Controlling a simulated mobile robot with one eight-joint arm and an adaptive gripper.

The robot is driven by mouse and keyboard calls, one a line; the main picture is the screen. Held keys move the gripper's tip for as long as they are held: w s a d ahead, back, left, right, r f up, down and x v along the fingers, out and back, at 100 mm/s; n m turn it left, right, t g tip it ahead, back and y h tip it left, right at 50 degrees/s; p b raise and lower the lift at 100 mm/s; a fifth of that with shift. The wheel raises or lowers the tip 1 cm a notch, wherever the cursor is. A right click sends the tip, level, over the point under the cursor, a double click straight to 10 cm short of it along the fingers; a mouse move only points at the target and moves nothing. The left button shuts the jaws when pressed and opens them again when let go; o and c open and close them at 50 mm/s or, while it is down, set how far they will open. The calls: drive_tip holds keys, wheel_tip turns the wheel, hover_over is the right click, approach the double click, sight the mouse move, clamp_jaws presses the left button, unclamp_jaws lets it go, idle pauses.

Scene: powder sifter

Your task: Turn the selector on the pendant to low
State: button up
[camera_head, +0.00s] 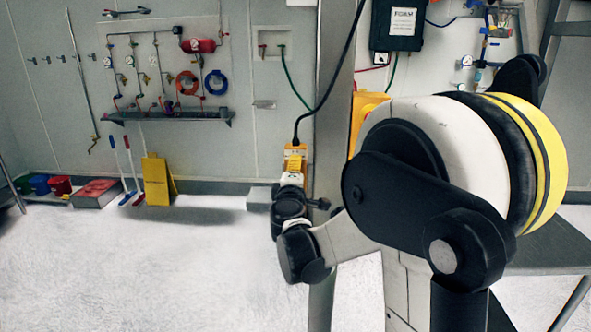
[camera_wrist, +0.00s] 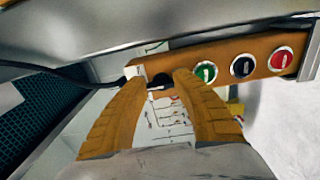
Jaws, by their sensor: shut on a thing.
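The orange pendant (camera_wrist: 225,58) runs across the upper part of the wrist view, with green, black and red buttons along it. The selector (camera_wrist: 157,87) is a small dark knob with a pale mark at the pendant's left end, partly hidden by the fingers. My gripper (camera_wrist: 161,82) has its two orange-brown fingers closed around the selector, one on each side. The low marking cannot be read. In the head view the pendant (camera_head: 295,153) hangs on a black cable beside a metal post, and my gripper covers its lower part.
The metal post (camera_head: 330,120) stands just right of the pendant. The black cable (camera_head: 322,95) rises from the pendant's top. A wall shelf (camera_head: 170,116) with tubing and gauges is at the back left. A yellow floor sign (camera_head: 157,180) and bins stand below it.

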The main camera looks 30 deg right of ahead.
drive_tip(key=shift+f+m, duration=0.15)
drive_tip(key=shift+m, duration=4.15)
drive_tip(key=o, duration=1.2)
drive_tip(key=v, duration=1.2)
